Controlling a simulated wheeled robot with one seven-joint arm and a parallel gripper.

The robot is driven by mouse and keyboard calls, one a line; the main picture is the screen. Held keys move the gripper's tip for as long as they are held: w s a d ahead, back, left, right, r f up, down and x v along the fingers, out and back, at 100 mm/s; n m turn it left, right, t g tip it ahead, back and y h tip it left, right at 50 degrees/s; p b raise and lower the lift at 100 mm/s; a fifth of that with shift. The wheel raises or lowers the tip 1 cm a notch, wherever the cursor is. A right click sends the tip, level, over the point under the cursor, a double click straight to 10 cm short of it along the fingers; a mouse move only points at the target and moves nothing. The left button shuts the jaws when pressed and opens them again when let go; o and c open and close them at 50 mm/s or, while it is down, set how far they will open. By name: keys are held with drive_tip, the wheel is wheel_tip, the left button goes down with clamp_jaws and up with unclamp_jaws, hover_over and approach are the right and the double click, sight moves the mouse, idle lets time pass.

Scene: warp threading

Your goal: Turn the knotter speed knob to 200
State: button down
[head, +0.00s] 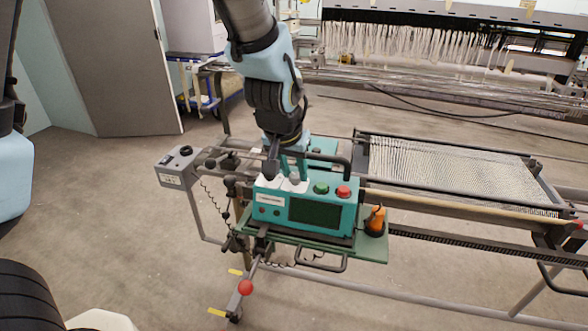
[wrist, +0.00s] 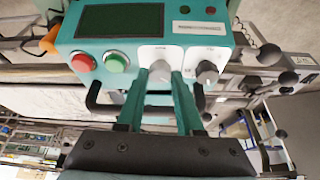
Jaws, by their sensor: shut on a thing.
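The teal knotter control box (head: 270,222) has two grey knobs on white plates along its top. My gripper (wrist: 168,72) reaches down to the box from above, its teal fingers close together. In the wrist view the fingertips are at the left knob (wrist: 157,54), shut on it and covering part of it. In the head view this knob (head: 294,178) is the one nearer the green button. The other knob (wrist: 207,72) stands free beside the fingers. The dial markings are too small to read, so I cannot tell the setting or which knob is the speed knob.
A green button (head: 321,188) and a red button (head: 343,192) sit beside the knobs, with a dark screen (head: 315,213) below. A black handle bar (wrist: 105,102) runs close to the fingers. An orange tool (head: 375,219) stands right of the box. A grey switch box (head: 177,167) is at left.

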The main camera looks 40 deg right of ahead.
drive_tip(key=c, duration=0.5)
unclamp_jaws()
drive_tip(key=shift+c, duration=0.2)
drive_tip(key=b+v, duration=0.1)
drive_tip(key=v, duration=1)
drive_tip(key=shift+f, duration=0.1)
